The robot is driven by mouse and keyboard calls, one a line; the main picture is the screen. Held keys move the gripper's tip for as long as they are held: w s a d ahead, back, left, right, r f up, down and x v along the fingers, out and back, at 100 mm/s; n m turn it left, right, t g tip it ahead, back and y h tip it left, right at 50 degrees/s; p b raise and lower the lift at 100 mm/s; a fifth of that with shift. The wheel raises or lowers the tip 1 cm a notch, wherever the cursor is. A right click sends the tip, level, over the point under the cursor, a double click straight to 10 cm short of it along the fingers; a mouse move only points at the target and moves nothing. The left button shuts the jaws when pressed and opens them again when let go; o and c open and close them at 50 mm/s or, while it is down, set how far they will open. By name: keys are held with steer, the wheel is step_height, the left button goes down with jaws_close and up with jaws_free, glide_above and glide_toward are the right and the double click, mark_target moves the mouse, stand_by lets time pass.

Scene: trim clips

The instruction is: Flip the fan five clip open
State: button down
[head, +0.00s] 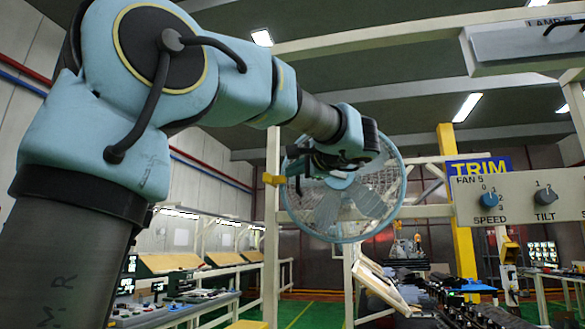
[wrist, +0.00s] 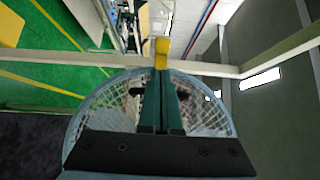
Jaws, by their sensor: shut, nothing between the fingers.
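A large round fan (head: 345,205) with a blue rim and wire cage is mounted in the middle of the head view. A small yellow piece, seemingly the clip (head: 273,179), sits on the white post left of the fan. In the wrist view the yellow clip (wrist: 161,53) shows just past the fingertips, in front of the white beam. My gripper (wrist: 160,72) has green fingers held together, pointing at the clip, with nothing between them. I cannot tell whether they touch it, or whether the clip is open. In the head view my wrist covers the fan's upper part.
A panel (head: 520,193) marked FAN 5, with SPEED and TILT knobs, hangs at the right. A white post (head: 271,250) stands left of the fan. A yellow column (head: 457,220) and a cluttered bench (head: 480,312) are at the right. Green floor (wrist: 55,65) is open below.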

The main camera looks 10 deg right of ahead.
mark_target(271, 181)
steer(key=p+x, duration=0.2)
steer(key=x, duration=0.4)
steer(key=shift+r+p, duration=0.15)
steer(key=shift+p, duration=0.25)
steer(key=shift+x, duration=0.75)
steer(key=shift+a+f, duration=0.2)
steer(key=shift+f, duration=0.1)
